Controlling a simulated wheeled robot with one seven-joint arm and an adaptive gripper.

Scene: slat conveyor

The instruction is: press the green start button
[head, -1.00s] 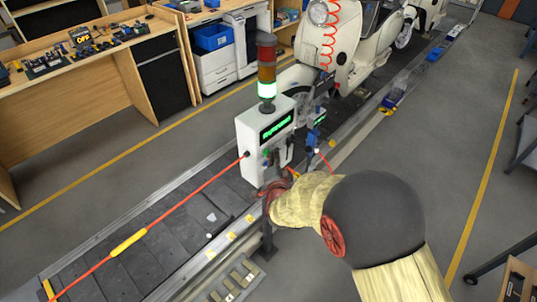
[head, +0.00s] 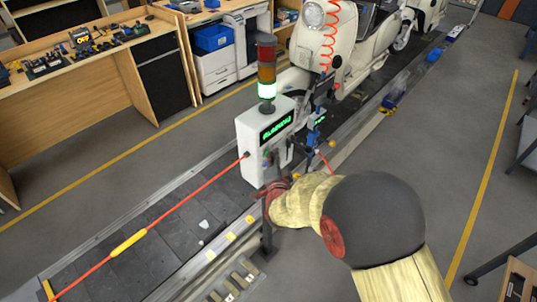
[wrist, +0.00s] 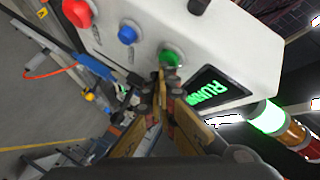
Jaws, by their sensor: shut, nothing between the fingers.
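The green start button (wrist: 170,58) is on the white control box (wrist: 225,35), in a row with a blue button (wrist: 127,34) and a red button (wrist: 77,11). My gripper (wrist: 160,76) is shut and empty, its fingertips right at the green button's lower edge in the wrist view. I cannot tell whether they touch it. The box's display (wrist: 205,92) is lit with green text that looks like "RUNNING".
A stack light (head: 267,72) on the box has its green bottom section lit. A cream scooter (head: 330,40) stands on the slat conveyor (head: 150,255) behind the box. A red cord (head: 195,192) with a yellow grip runs left from the box.

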